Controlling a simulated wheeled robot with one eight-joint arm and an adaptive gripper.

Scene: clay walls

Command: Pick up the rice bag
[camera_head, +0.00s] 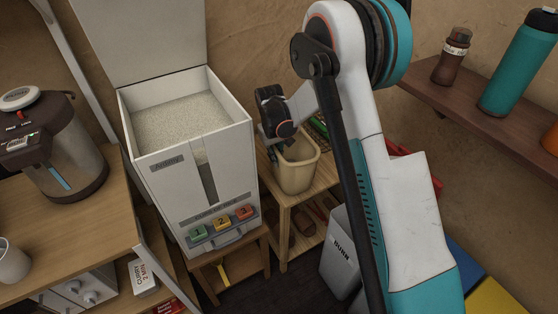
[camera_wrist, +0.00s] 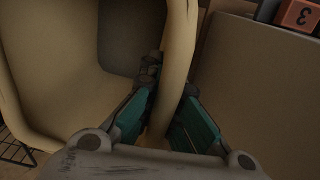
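I cannot make out a rice bag in either view. Loose rice (camera_head: 181,121) fills the open top of a white dispenser (camera_head: 178,174) with numbered buttons. Right of it, an empty-looking beige bin (camera_head: 297,177) stands upright on a small wooden stand. My gripper (camera_head: 277,140) is at the bin's left rim, pointing down. In the wrist view my gripper (camera_wrist: 171,82) straddles the bin's wall (camera_wrist: 177,45), one finger inside and one outside. Both fingertips appear to touch the wall. The gripper's fingertips are partly hidden in the head view.
A thermal pot (camera_head: 60,150) and a mug (camera_head: 12,262) stand on the left counter. A white bin (camera_head: 342,262) is on the floor right of the stand (camera_head: 283,231). A right shelf (camera_head: 455,100) holds a brown bottle (camera_head: 452,57) and a teal bottle (camera_head: 519,62).

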